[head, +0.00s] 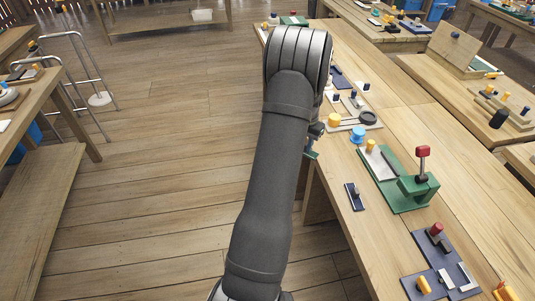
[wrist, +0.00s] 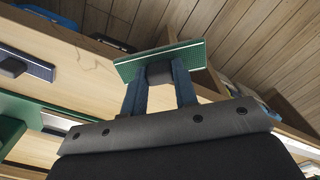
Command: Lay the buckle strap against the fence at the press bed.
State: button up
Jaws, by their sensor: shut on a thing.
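My gripper (head: 315,137) is at the left edge of the long workbench, partly hidden behind my own arm. In the wrist view its two fingers (wrist: 160,85) are shut on the dark block of a flat green strip (wrist: 185,52) with a pale edge. I take this strip to be the buckle strap; it also shows small in the head view (head: 311,155). It is held clear of the press bed. The green press bed (head: 407,205) lies on the bench to the right, with a red-topped press post (head: 422,165). A dark bar (head: 389,162) on it looks like the fence.
A navy plate with a dark knob (head: 354,196) lies left of the press bed. A blue knob (head: 357,134) and a tray with a black ring (head: 368,118) stand behind it. Navy fixtures (head: 440,270) lie in front. Some bare bench top remains between them.

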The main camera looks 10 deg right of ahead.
jog(key=s+d+r+m, duration=0.1)
jog(key=s+d+m, duration=0.1)
jog(key=d, duration=0.5)
jog(key=s+d+r+m, duration=0.1)
jog(key=s+d+m, duration=0.1)
jog(key=d, duration=0.4)
notch_tip(320, 180, up, 3)
jog(key=m, duration=0.4)
send_over(380, 166)
jog(key=shift+r, duration=0.2)
jog(key=shift+f, duration=3.1)
jog(key=shift+f, duration=0.35)
jog(key=o, duration=1.1)
notch_tip(380, 166, up, 18)
jog(key=shift+f, duration=0.25)
